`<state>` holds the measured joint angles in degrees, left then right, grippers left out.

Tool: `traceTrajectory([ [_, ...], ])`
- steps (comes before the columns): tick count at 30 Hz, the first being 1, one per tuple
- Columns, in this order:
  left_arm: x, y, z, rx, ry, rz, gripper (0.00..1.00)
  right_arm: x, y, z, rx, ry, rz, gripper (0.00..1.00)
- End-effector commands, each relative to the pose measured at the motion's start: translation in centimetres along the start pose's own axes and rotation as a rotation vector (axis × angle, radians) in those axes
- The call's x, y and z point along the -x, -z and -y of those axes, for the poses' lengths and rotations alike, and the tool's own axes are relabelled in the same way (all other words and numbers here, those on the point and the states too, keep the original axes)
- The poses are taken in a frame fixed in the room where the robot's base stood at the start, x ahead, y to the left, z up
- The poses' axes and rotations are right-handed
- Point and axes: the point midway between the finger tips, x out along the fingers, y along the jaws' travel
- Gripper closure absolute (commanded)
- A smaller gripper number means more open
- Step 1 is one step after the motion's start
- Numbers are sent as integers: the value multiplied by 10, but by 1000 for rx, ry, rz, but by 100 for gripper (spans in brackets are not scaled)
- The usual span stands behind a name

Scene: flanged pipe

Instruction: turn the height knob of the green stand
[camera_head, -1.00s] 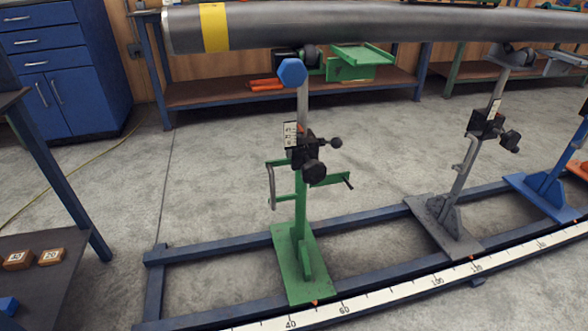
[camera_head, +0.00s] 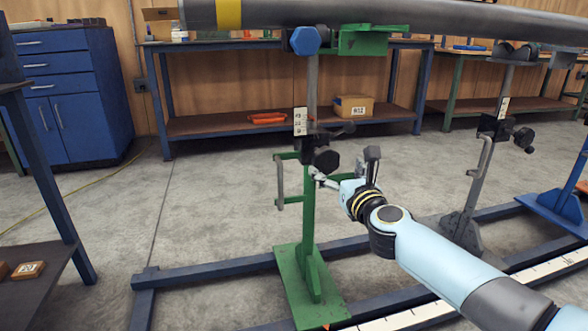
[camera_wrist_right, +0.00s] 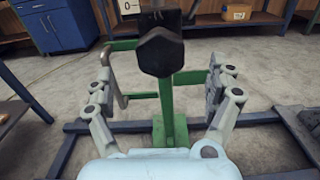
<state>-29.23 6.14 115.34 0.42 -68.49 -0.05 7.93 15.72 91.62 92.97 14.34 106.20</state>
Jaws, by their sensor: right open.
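The green stand (camera_head: 308,225) stands upright on the blue floor frame, with a grey pipe (camera_head: 380,16) above it. Its black height knob (camera_head: 327,161) sits on the dark clamp block below a white scale plate (camera_head: 300,121). My right gripper (camera_head: 318,176) is just below and beside the knob in the head view. In the right wrist view the black knob (camera_wrist_right: 160,52) shows large, straight ahead. The two fingers of the right gripper (camera_wrist_right: 158,88) are spread wide either side of the stand's post, with nothing held. My left gripper is not in view.
A grey stand (camera_head: 478,170) and a blue stand (camera_head: 560,190) stand to the right on the same frame (camera_head: 200,277). A green crossbar with a handle (camera_head: 281,185) sticks out left of the post. A dark table (camera_head: 50,255) is at the left. Open concrete floor lies behind.

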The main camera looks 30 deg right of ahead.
Motion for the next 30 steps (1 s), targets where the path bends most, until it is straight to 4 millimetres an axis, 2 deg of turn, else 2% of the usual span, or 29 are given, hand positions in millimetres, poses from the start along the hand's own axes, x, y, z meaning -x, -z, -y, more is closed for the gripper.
traceTrajectory([
  [3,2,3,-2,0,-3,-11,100,-26,2,0,2,1,0,11],
  [9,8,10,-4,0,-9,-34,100,-56,3,0,2,0,-2,11],
  [15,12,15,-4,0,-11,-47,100,-68,2,0,3,0,-3,11],
  [22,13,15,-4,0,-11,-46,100,-68,2,0,3,0,-2,11],
  [30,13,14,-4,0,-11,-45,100,-68,2,0,3,0,-2,47],
])
